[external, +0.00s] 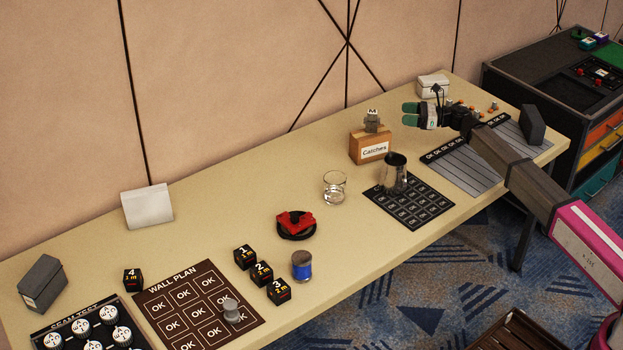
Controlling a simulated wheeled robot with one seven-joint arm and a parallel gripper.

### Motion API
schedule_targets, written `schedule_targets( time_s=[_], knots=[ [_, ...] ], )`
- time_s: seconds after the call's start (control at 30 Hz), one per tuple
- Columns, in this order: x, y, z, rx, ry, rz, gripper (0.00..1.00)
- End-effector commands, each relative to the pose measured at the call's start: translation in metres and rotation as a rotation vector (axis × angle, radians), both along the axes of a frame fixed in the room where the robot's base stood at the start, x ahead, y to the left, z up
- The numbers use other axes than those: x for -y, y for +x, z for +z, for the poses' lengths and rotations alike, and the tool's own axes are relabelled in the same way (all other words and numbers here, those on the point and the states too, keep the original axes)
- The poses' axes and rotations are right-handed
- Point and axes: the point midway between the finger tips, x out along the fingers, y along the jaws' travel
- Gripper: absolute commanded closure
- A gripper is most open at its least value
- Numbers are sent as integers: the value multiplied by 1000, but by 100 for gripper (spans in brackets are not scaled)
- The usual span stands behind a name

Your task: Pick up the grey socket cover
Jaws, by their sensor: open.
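I cannot tell for certain which thing is the grey socket cover. A dark grey wedge-like block (42,284) stands at the far left end of the table, and another dark grey block (532,125) stands at the right end, beside my arm. A small grey piece (371,123) sits on a wooden box labelled "Catches" (358,146). My gripper (410,115), with green fingertips, is open and seems empty. It points left above the back right of the table, just right of the Catches box in the picture, apart from both grey blocks.
A glass (334,187), a metal pitcher (394,174) on a dark OK mat (440,212), a red device (295,223) and a blue-banded can (302,266) occupy the middle. Numbered black cubes (262,273) stand near the wall plan board (190,340). A white box (147,207) stands at the back.

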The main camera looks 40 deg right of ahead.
Motion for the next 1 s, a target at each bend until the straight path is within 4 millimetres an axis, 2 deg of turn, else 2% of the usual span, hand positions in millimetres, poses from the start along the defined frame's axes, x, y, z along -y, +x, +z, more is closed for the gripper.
schedule_targets(
  time_s=[0.17,0.33,0.57,0.67,0.77,1.0],
  knots=[
    [0,0,15,2,-1,0,32],
    [0,0,53,3,-1,0,32],
    [-83,4,51,-23,-28,87,32],
    [-125,3,50,-35,-42,130,32],
    [-174,0,50,-49,-61,180,32],
    [-317,-23,51,-83,-122,327,32]
  ],
)
